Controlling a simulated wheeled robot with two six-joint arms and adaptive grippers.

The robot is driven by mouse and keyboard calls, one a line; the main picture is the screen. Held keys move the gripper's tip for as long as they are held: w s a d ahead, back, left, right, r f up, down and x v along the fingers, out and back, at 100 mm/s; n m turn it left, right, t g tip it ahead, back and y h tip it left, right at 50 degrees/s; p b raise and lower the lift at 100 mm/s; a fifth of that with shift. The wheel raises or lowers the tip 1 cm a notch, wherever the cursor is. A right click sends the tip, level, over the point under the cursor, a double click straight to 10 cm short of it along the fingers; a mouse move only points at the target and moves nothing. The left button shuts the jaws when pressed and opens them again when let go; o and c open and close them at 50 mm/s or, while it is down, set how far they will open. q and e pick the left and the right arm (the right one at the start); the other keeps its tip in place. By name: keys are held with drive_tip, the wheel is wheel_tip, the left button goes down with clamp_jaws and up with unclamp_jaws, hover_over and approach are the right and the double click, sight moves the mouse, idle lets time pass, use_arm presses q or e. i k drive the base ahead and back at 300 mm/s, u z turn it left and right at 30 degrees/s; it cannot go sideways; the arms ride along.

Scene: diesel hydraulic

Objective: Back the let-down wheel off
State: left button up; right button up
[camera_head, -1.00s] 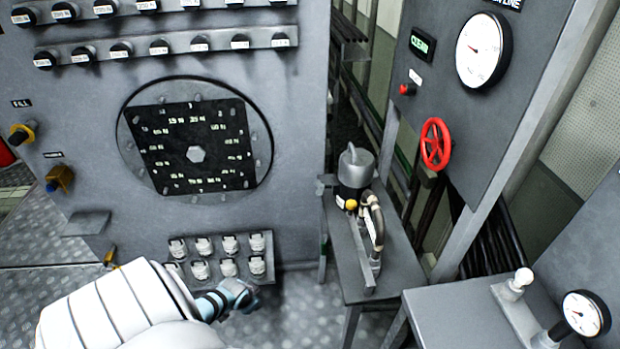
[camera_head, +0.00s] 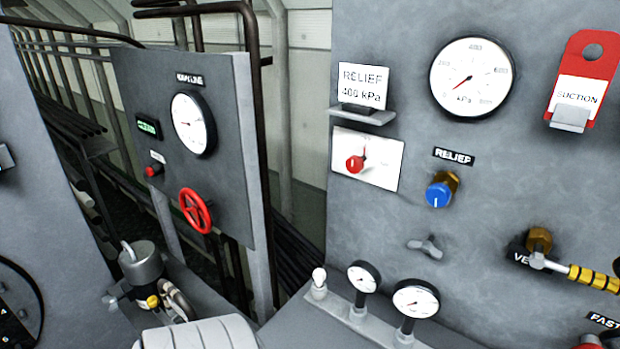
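A red spoked handwheel (camera_head: 195,211) is mounted on the grey panel (camera_head: 235,165) left of centre, below a round white gauge (camera_head: 193,123). It is the only spoked wheel I see, and nothing touches it. I cannot read how far it is turned. A white link of my arm shows at the bottom edge, below and in front of the wheel. Neither gripper is in view.
A grey pump-like unit (camera_head: 142,265) stands below the wheel. Two small gauges (camera_head: 415,298) stand on a bench at the bottom centre.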

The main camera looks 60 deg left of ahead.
sight(202, 208)
drive_tip(key=z, duration=1.05)
drive_tip(key=k, duration=1.75)
drive_tip(key=u, duration=2.1)
